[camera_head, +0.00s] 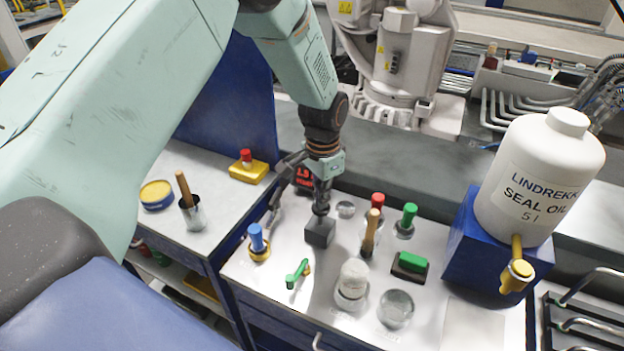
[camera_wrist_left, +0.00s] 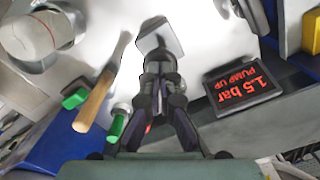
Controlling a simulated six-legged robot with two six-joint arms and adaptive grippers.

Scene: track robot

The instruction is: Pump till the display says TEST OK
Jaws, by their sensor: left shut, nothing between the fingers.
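The display (camera_wrist_left: 243,85) is a dark panel with red text that reads "1.5 bar" and "PUMP UP", upside down in the left wrist view. In the head view the display (camera_head: 304,176) is partly hidden behind my left gripper. My left gripper (camera_head: 321,208) points down, shut and empty, right over a dark grey block (camera_head: 320,232) on the white worktop. In the wrist view the fingertips (camera_wrist_left: 160,62) meet the edge of this block (camera_wrist_left: 160,38); I cannot tell whether they touch it. My right gripper is not in view.
A white oil jug (camera_head: 540,170) stands on a blue box at right.

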